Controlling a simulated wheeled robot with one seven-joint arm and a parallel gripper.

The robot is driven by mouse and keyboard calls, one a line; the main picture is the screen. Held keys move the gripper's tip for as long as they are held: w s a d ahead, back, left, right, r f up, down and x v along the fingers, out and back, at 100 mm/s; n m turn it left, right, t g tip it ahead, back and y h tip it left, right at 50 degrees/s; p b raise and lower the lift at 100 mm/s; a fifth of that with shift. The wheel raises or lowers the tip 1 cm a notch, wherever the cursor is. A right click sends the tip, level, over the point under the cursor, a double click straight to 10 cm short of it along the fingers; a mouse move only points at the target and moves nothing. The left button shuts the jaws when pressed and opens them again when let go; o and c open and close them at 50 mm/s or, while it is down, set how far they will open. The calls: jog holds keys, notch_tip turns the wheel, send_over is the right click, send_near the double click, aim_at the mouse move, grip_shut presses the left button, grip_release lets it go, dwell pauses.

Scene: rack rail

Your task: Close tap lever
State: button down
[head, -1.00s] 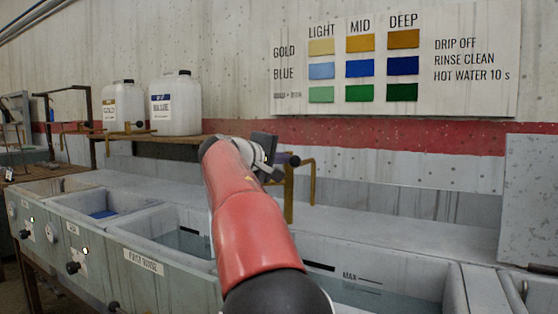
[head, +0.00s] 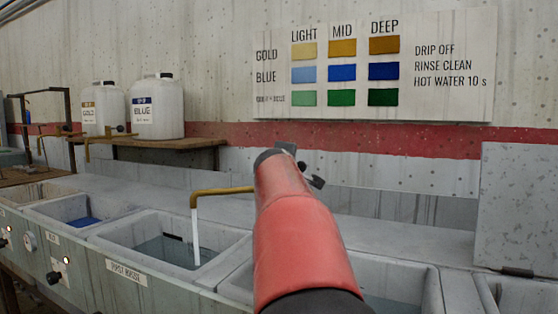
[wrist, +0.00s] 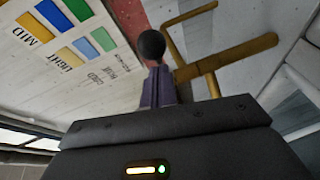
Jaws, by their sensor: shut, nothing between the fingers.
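A brass tap spout (head: 222,190) reaches left over the first rinse basin, and a pale stream of water (head: 195,237) falls from it. The tap's post is hidden behind my red arm in the head view. In the wrist view, the brass tap (wrist: 240,58) lies right of and beyond my gripper. A black ball knob (wrist: 151,46) shows just past the fingertips of my gripper (wrist: 158,78). I cannot tell whether they touch. My gripper is shut and empty. It is mostly hidden behind my arm in the head view.
The first rinse basin (head: 102,236) holds water, with other basins on both sides. A shelf (head: 180,144) with gold (head: 102,108) and blue (head: 157,106) jugs is at the back left. A grey panel (head: 520,205) stands at the right. A colour chart (head: 470,30) hangs on the wall.

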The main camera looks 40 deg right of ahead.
jog(key=shift+s+d+p, duration=0.15)
jog(key=shift+d+p, duration=0.25)
jog(key=shift+d, duration=0.3)
jog(key=shift+s+d+p, duration=0.1)
jog(key=shift+d+p, duration=0.3)
jog(key=shift+d, duration=0.4)
